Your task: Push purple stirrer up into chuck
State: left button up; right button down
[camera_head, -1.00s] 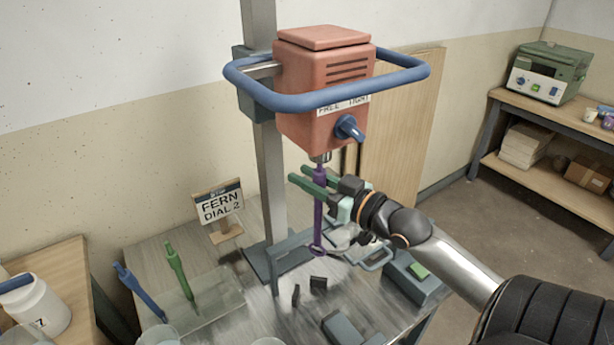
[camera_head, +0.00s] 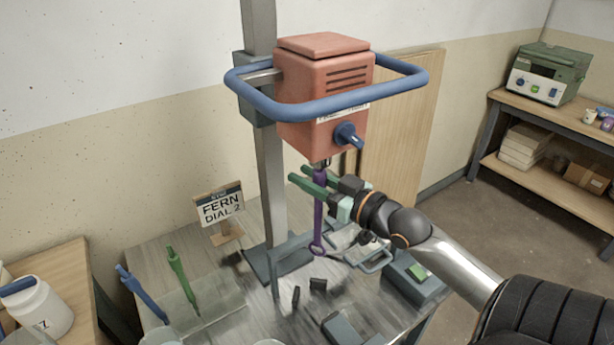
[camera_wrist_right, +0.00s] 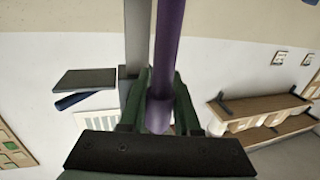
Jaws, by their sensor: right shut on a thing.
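The purple stirrer (camera_head: 319,215) hangs upright under the orange motor head (camera_head: 322,100), with a ring-shaped lower end above the bench. Its top meets the small chuck (camera_head: 323,163) under the head; I cannot tell how far it is inside. My right gripper (camera_head: 315,184) comes in from the right and is shut on the upper shaft, just below the chuck. In the right wrist view the purple shaft (camera_wrist_right: 168,45) runs between the dark green fingers (camera_wrist_right: 160,100). A blue lever (camera_head: 348,135) sits on the head's front. My left gripper is not in view.
A blue guard bar (camera_head: 330,108) rings the head, beside the grey column (camera_head: 271,190). A "FERN DIAL 2" sign (camera_head: 221,207) and small dark blocks (camera_head: 318,284) are on the bench.

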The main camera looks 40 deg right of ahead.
jog(key=shift+r+p, duration=0.3)
jog(key=shift+r, duration=0.05)
dwell(0.4)
jog(key=c, duration=0.5)
grip_release()
jog(key=shift+c, duration=0.2)
